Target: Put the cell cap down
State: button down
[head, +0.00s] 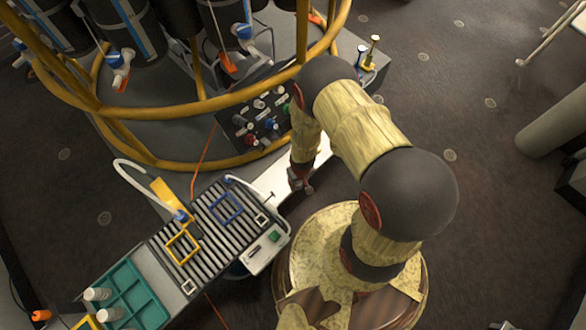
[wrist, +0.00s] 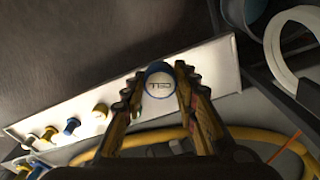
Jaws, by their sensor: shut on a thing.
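The cell cap (wrist: 160,82) is a round piece with a blue rim and a pale top bearing dark lettering, seen in the wrist view. My gripper (wrist: 157,88) is shut on it, with one finger on each side. Behind the cap in that view lies a long white strip (wrist: 215,72); I cannot tell whether the cap touches it. In the head view my gripper (head: 301,180) points down near a pale ledge (head: 272,186) beside the console. The cap cannot be made out there.
Several yellow, blue and white pieces (wrist: 72,125) stand on the white strip's left part. A yellow tubular ring frame (head: 210,103) surrounds dark cylinders. A slatted bench (head: 215,225) carries yellow and blue square frames. A teal tray (head: 128,290) stands at lower left.

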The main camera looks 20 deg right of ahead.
aim_at(275, 179)
jog(key=shift+g, duration=0.4)
jog(key=w+f+b, duration=0.1)
jog(key=w+f, duration=0.3)
jog(key=w, duration=0.1)
jog(key=w+f+b, duration=0.1)
jog(key=w+f, duration=0.4)
jog(key=shift+a+f, duration=0.15)
jog(key=shift+f, duration=0.1)
jog(key=shift+w+f+b, duration=0.1)
jog(key=shift+f+b, duration=0.05)
jog(key=shift+b, duration=0.15)
notch_tip(275, 179, down, 4)
jog(key=shift+w+r+b, duration=0.1)
jog(key=shift+r+b, duration=0.15)
jog(key=shift+b, duration=0.75)
jog(key=shift+r, duration=0.1)
jog(key=c, duration=1.5)
grip_release()
